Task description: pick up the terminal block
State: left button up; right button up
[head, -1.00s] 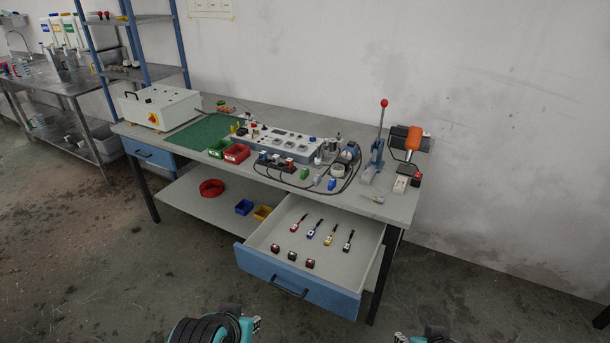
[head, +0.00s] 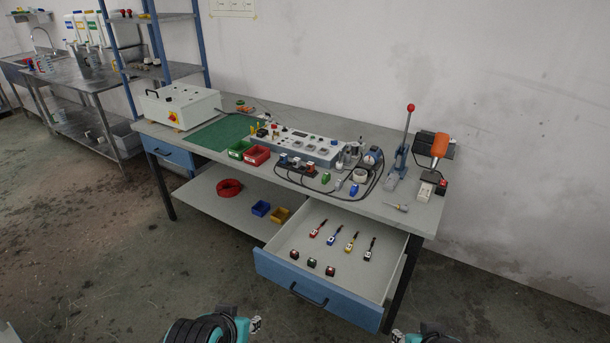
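Small coloured parts stand along the front right of the workbench: a green block (head: 326,178), a white and blue piece (head: 338,184) and a blue piece (head: 354,190). The green block looks most like a terminal block, but they are too small to tell for sure. My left gripper (head: 254,325) and my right gripper (head: 398,336) show only in part at the bottom edge, with teal and black arm parts. Both are low, in front of the bench and apart from everything on it. Their fingers cannot be made out.
The floor in front is clear.

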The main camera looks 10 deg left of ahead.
aim_at(326, 177)
jog(key=i+j+u, duration=0.95)
jog(key=u, duration=0.15)
jog(key=i+j+z, duration=0.2)
jog(key=i, duration=0.3)
jog(key=i+j+z, duration=0.2)
jog(key=i, duration=0.25)
jog(key=i+z, duration=0.15)
jog(key=z, duration=0.3)
jog(key=i+z, duration=0.15)
jog(key=z, duration=0.3)
jog(key=i+j+z, duration=0.1)
jog(key=z, duration=0.35)
jog(key=i+j+z, duration=0.1)
jog(key=j+z, duration=0.15)
jog(key=z, duration=0.2)
